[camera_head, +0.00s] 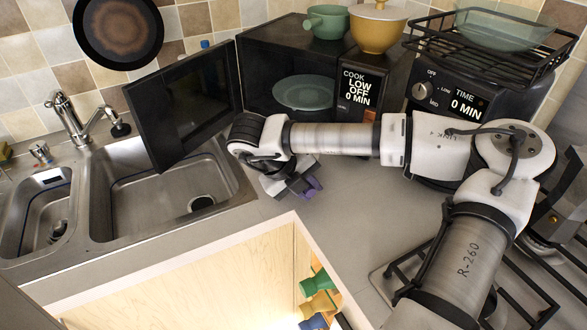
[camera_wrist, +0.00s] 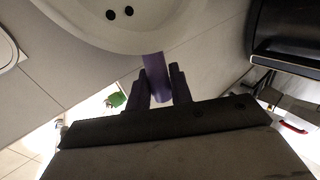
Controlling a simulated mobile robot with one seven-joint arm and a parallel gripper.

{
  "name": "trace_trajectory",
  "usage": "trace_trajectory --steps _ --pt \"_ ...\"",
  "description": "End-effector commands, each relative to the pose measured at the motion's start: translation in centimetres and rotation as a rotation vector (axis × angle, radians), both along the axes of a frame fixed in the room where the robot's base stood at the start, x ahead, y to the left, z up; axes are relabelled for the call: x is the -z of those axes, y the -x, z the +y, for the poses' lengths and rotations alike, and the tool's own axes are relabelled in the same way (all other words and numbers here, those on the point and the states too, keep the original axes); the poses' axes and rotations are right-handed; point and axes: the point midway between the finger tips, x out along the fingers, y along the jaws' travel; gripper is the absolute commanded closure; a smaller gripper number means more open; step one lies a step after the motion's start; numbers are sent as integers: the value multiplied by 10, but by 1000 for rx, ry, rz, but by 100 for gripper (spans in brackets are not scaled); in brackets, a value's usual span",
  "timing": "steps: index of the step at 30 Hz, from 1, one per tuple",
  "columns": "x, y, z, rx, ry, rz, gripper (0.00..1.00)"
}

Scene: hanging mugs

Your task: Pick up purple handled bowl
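In the wrist view, a purple handle (camera_wrist: 154,62) runs down between the two dark fingers of my gripper (camera_wrist: 161,84). The fingers are close together with the handle filling most of the space between them, so my gripper appears shut on it. The bowl's body is mostly hidden there.
The microwave (camera_head: 295,75) door (camera_head: 185,105) stands open, with a green plate (camera_head: 303,92) inside. The sink (camera_head: 165,195) is at left. Coloured mugs (camera_head: 318,305) hang in the open cabinet below the counter edge. The counter (camera_head: 355,225) at right of my gripper is clear.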

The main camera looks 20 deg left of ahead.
Motion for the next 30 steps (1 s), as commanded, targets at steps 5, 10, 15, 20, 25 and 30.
trace_trajectory --steps 5,10,15,20,25,30 --pt "0 0 0 0 0 0 100" --pt "-1 0 0 0 0 -2 100" --pt "-4 0 0 1 -1 -2 100" --pt "-17 -1 0 2 -1 -5 100" --pt "-50 -1 0 3 -1 -8 100" --pt "-101 -1 0 4 -2 -10 100"
